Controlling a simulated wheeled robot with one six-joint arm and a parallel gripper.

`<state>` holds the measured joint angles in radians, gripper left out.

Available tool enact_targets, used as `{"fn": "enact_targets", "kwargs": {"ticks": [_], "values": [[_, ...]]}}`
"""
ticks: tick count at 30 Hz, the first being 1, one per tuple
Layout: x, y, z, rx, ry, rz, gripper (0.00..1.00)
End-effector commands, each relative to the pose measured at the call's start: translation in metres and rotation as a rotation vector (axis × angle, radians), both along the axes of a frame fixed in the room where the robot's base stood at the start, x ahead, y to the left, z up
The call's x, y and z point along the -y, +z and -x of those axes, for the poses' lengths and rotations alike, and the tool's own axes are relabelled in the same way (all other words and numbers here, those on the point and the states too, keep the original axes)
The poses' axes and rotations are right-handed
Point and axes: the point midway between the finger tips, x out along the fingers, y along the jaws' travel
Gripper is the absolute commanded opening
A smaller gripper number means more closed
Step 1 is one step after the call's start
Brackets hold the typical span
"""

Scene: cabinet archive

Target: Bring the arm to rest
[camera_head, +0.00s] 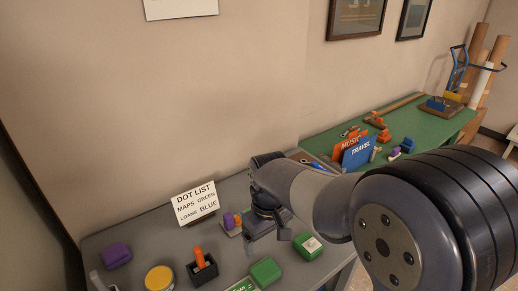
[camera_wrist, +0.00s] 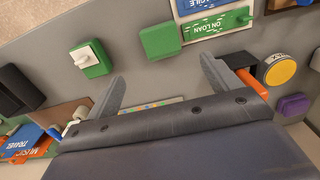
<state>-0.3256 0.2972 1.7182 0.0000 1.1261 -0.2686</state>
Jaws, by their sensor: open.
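My gripper (camera_head: 268,232) hangs over the grey table (camera_head: 150,235), with my arm reaching in from the right in the head view. In the wrist view my gripper (camera_wrist: 162,82) has its two fingers spread wide apart. Bare grey tabletop shows between the fingers, with a strip of coloured dots (camera_wrist: 150,104) partly hidden behind the palm. I see nothing held. The right finger appears close to the black holder with an orange piece (camera_wrist: 252,80); I cannot tell whether they touch.
Around the gripper are a green block (camera_head: 265,272), a green box with a white top (camera_head: 308,246), a yellow-topped tin (camera_head: 159,279), a purple block (camera_head: 117,255) and the dot list sign (camera_head: 195,203). A green table (camera_head: 425,125) with MUSIC and TRAVEL folders (camera_head: 357,152) stands beyond.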

Motion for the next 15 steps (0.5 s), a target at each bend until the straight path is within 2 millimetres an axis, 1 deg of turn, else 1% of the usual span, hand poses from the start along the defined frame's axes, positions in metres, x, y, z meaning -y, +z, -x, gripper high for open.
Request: {"fn": "enact_targets", "kwargs": {"ticks": [4, 7, 11, 15], "values": [[0.000, -0.007, 0.000, -0.003, 0.000, 0.001, 0.84], [0.000, -0.019, 0.001, -0.005, 0.000, 0.002, 0.84], [0.000, -0.043, 0.001, -0.007, 0.000, 0.002, 0.84], [0.000, -0.072, 0.001, -0.007, 0.000, 0.002, 0.84]]}}
